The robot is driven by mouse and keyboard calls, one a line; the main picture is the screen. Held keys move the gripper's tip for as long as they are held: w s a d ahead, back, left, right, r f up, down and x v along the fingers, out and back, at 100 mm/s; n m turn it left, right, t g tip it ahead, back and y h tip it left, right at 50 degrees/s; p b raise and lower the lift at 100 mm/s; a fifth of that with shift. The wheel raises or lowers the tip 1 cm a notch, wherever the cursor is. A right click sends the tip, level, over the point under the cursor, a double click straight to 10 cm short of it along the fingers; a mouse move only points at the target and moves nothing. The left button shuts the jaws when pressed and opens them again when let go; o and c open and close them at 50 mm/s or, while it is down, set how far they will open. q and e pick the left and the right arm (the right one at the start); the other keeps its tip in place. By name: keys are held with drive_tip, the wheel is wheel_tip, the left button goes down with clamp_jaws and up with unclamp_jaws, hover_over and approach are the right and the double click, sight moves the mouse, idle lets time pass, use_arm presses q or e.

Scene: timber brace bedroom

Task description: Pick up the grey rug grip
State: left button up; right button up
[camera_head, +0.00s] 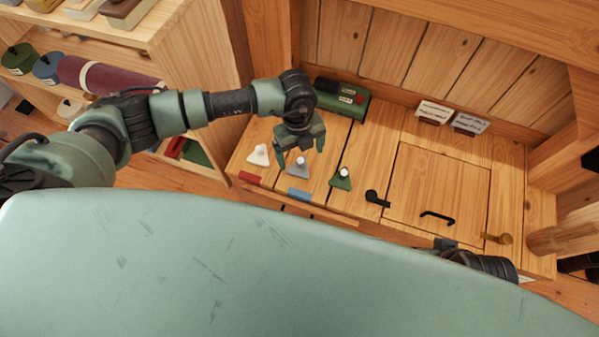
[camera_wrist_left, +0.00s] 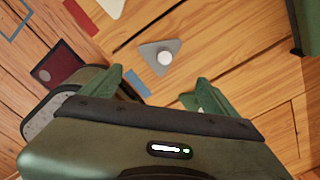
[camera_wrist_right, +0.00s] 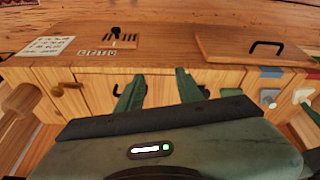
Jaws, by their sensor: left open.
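The grey rug grip (camera_head: 298,170) is a flat grey triangle with a white round knob, lying on the wooden cabinet top between a white grip (camera_head: 258,156) and a green grip (camera_head: 340,180). My left gripper (camera_head: 301,146) points down just above and behind it, open and empty. In the left wrist view the grey grip (camera_wrist_left: 158,54) shows beyond the gap between the two fingertips, apart from them.
A green box (camera_head: 342,98) stands behind the grips, close to my left gripper. Red and blue strips (camera_head: 298,195) mark the front edge. A black handle (camera_head: 437,217) sits on a panel to the right. Two labelled cards (camera_head: 469,123) stand at the back.

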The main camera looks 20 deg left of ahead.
sight(297, 162)
use_arm(q)
drive_tip(key=shift+y, duration=0.3)
drive_tip(key=f, duration=0.2)
drive_tip(key=a+f+b, duration=0.1)
drive_tip(key=f, duration=0.1)
drive_tip(key=f+b, duration=0.1)
drive_tip(key=f, duration=0.1)
drive_tip(key=shift+w+a+f, duration=0.1)
drive_tip(key=shift+w+a, duration=0.05)
drive_tip(key=shift+w, duration=0.15)
drive_tip(key=shift+f, duration=0.75)
drive_tip(key=c, duration=1.5)
use_arm(e)
drive_tip(key=w+t, duration=0.1)
drive_tip(key=w, duration=0.1)
drive_tip(key=w+a+t, duration=0.1)
drive_tip(key=w, duration=0.1)
drive_tip(key=shift+f, duration=0.15)
use_arm(q)
drive_tip(key=shift+r, duration=0.1)
